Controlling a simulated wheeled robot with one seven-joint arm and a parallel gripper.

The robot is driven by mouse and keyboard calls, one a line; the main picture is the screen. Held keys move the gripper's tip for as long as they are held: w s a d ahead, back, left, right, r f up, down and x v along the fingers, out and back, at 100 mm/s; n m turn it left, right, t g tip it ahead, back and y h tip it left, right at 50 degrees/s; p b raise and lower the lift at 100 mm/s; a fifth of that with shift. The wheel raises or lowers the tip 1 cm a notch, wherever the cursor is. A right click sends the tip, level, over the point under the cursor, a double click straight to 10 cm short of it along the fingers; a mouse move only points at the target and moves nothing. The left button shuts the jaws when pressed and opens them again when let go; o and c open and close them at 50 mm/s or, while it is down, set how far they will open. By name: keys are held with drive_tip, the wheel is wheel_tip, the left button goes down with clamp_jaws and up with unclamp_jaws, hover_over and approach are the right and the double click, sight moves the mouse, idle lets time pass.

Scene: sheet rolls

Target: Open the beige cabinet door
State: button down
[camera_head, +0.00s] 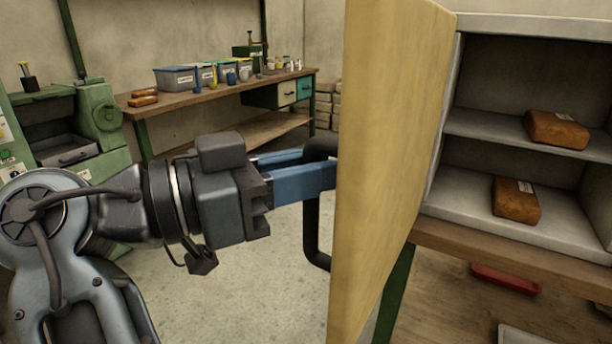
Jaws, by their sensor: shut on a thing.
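The beige cabinet door (390,150) stands swung open, its broad face turned edgewise toward me, with the cabinet's inside showing to its right. A black bar handle (312,225) is on the door's left face. My gripper (320,172) comes from the left with blue fingers and is shut on the handle near its upper part. The fingertips are partly hidden by the handle and door. The open grey cabinet (500,210) has shelves, with a brown wrapped block (556,129) on the upper one and another brown block (516,199) on the lower one.
A wooden workbench (215,95) with grey bins and small tools stands at the back left. A green machine (70,125) is at the far left. A red tray (505,278) lies below the cabinet. Bare floor (275,270) shows left of the door.

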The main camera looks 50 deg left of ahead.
drive_tip(key=shift+w+h, duration=0.3)
drive_tip(key=shift+w, duration=0.05)
drive_tip(key=shift+r, duration=0.1)
drive_tip(key=c, duration=1.2)
unclamp_jaws()
drive_tip(key=shift+w, duration=0.1)
drive_tip(key=shift+o, duration=0.5)
drive_tip(key=shift+a, duration=0.1)
drive_tip(key=shift+s, duration=0.25)
drive_tip(key=v, duration=0.7)
drive_tip(key=shift+s, duration=0.3)
